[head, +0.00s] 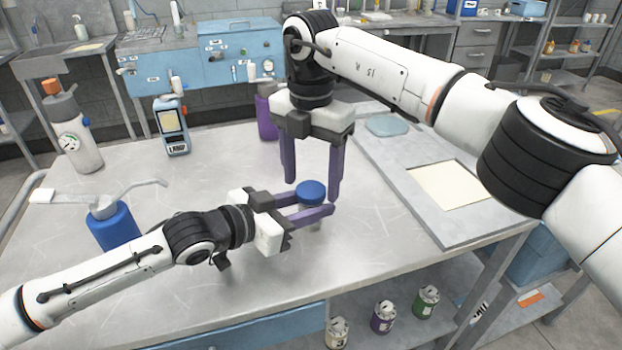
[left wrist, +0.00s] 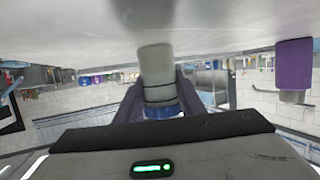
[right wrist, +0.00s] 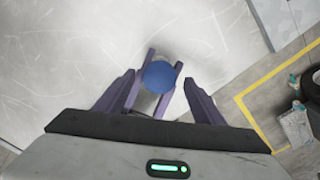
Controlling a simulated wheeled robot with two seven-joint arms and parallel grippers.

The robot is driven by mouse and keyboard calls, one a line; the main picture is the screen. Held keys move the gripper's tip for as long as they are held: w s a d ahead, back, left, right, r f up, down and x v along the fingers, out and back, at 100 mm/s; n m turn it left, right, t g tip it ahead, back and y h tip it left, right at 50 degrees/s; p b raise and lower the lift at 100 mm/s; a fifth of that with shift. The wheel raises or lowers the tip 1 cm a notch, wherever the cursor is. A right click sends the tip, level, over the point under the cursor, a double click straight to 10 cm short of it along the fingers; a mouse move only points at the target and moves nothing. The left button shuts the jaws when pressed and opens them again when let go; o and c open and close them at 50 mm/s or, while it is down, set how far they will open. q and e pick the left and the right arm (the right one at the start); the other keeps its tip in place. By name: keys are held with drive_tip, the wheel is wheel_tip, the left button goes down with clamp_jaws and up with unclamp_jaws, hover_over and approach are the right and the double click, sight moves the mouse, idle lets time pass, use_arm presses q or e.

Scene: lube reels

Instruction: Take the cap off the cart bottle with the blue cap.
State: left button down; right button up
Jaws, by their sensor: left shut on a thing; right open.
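The cart bottle, a small pale grey bottle (head: 314,226), stands upright on the metal table top with its blue cap (head: 311,189) on. The left wrist view, upside down, shows its pale body (left wrist: 156,68) and the blue cap (left wrist: 165,110). My left gripper (head: 316,206) is shut on the bottle from the side, its purple fingers just below the cap. My right gripper (head: 313,190) points down from above, open, one finger on each side of the cap. In the right wrist view the cap (right wrist: 159,76) lies between the spread fingers, apart from both.
A blue bottle with a long spout (head: 113,226) stands left of my left arm. A grey sprayer (head: 78,130), a handheld meter (head: 171,125) and a purple container (head: 266,118) stand farther back. A grey tray (head: 408,207) lies on the right. Front middle is clear.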

drive_tip(key=shift+o, duration=0.2)
wheel_tip(320, 180, up, 4)
wheel_tip(320, 180, up, 2)
drive_tip(key=shift+r+m, duration=0.1)
drive_tip(key=shift+m, duration=0.9)
drive_tip(key=shift+r+m, duration=0.35)
drive_tip(key=shift+m, duration=0.25)
wheel_tip(320, 180, down, 8)
drive_tip(key=shift+r, duration=0.1)
drive_tip(key=c, duration=1.1)
drive_tip(key=shift+n, duration=1.6)
drive_tip(key=shift+c, duration=0.2)
